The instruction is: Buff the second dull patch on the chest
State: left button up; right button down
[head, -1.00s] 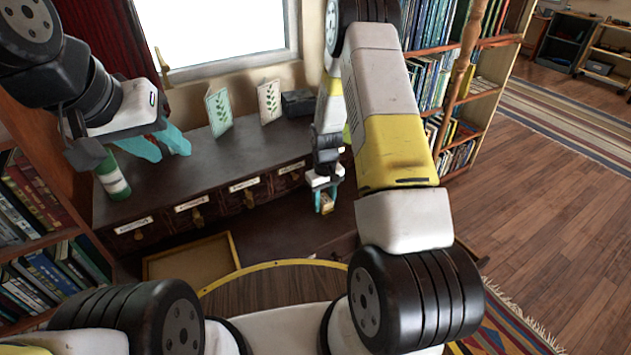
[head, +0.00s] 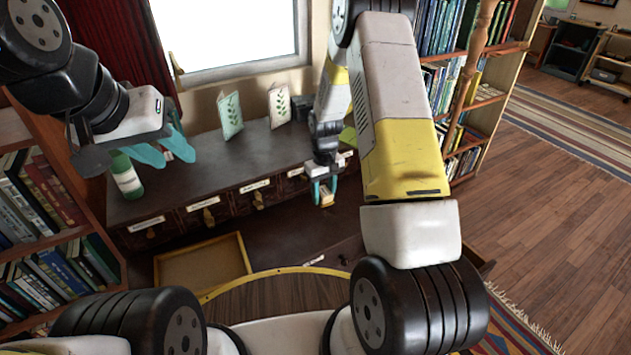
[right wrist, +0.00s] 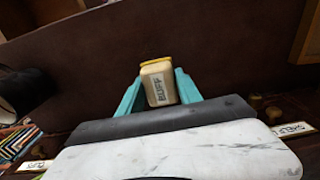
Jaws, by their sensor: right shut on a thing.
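The dark wooden chest of drawers (head: 230,171) stands below the window, with white labels and small brass pulls on its front. My right gripper (head: 326,201) hangs in front of the chest's right part, shut on a small pale block (right wrist: 157,86). The block has a yellow top edge and the word BUFF on its side; in the right wrist view it sits between the teal fingers, before a broad dark brown surface (right wrist: 220,50). I cannot make out any dull patch. My left gripper (head: 176,160) is open and empty, near the chest's left end.
A green bottle with a white label (head: 127,178) stands beside my left gripper. Two leaf-pattern cards (head: 230,115) and a dark box (head: 300,108) stand on the chest top. Bookshelves (head: 45,200) flank both sides.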

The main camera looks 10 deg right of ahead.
jog(key=shift+r, duration=1)
